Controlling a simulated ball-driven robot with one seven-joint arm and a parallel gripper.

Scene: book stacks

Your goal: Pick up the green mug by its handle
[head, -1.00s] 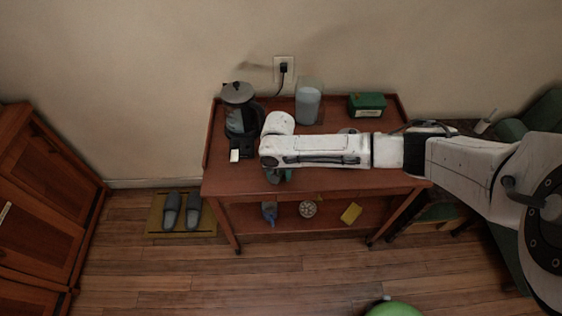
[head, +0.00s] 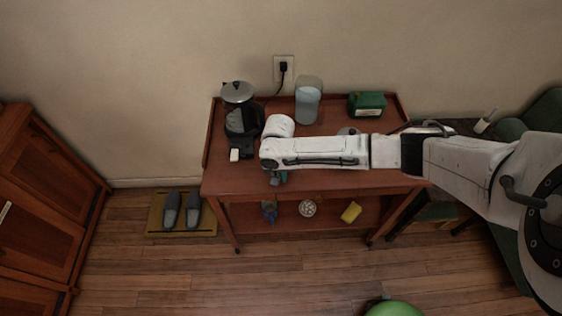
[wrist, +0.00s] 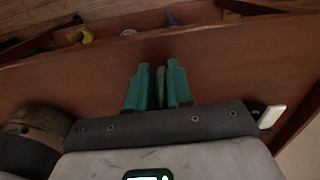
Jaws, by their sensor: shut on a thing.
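My gripper (wrist: 159,86) has two teal fingers pointing down at the wooden cart's top (wrist: 230,65) in the wrist view. The fingers are close together with a thin olive-green strip (wrist: 160,88) between them. This strip seems to be part of the green mug, held between the fingers. The mug's body is hidden in both views, so I cannot tell whether it is upright or touching the cart. In the head view, the fingertips (head: 278,178) show just below my white forearm, near the cart's front edge.
A coffee maker (head: 240,118) stands left of my arm, with a small white block (head: 234,155) before it. A clear pitcher (head: 308,101) and green box (head: 367,104) stand behind. The lower shelf holds a yellow sponge (head: 351,212) and round white item (head: 308,208).

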